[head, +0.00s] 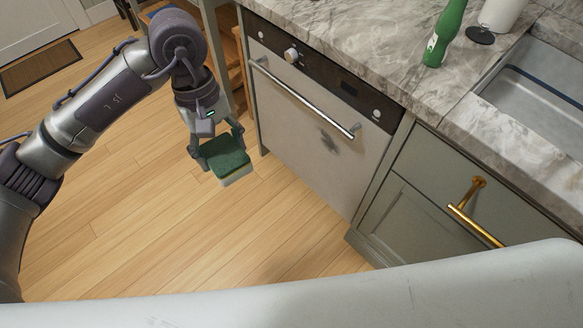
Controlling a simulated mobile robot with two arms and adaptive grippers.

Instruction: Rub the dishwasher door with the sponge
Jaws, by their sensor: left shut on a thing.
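My left gripper (215,150) is shut on a green and white sponge (230,166). It holds the sponge in the air, to the left of the dishwasher and apart from its door in the picture. The dishwasher door (290,125) is light grey and closed, with a long metal handle (303,98) near its top. A dark smudge (329,141) marks the door below the handle's right end. My right gripper is not in view.
A marble counter (370,45) overhangs the dishwasher. On it stand a green bottle (446,33) and a black round lid (480,35), with a sink (540,95) at right. A drawer with a gold handle (474,211) adjoins the dishwasher. The wooden floor (160,240) in front is clear.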

